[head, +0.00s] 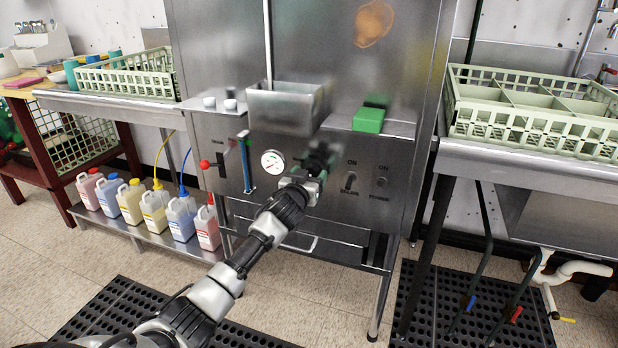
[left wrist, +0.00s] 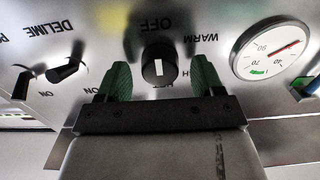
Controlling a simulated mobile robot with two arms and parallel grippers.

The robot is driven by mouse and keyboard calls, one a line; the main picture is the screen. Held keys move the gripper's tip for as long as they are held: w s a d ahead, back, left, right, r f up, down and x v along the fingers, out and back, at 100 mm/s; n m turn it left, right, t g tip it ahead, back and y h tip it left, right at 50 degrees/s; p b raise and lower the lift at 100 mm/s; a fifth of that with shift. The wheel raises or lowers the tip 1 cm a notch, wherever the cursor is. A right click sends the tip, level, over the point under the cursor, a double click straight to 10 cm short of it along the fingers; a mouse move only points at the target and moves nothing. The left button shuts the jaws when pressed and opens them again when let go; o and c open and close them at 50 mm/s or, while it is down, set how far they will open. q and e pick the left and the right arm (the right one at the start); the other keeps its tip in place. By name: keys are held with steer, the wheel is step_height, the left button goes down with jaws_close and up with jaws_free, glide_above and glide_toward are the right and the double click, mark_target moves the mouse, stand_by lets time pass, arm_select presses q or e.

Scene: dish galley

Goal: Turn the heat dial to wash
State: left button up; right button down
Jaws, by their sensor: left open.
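The heat dial (left wrist: 155,64) is a black round knob with a white mark on the machine's steel front panel. Labels OFF and WARM show upside down around it in the left wrist view; other labels are partly hidden by my fingers. My left gripper (left wrist: 160,80) is open, with one green finger on each side of the dial; I cannot tell whether they touch it. In the head view my left gripper (head: 316,168) is at the panel and mostly hides the dial. My right gripper is not in view.
A round gauge (head: 273,162) is left of the gripper. DELIME and power switches (head: 350,181) are to its right. A steel box (head: 285,108) and green block (head: 369,120) are above.

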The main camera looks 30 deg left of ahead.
arm_select(q)
steer(key=c, duration=0.9)
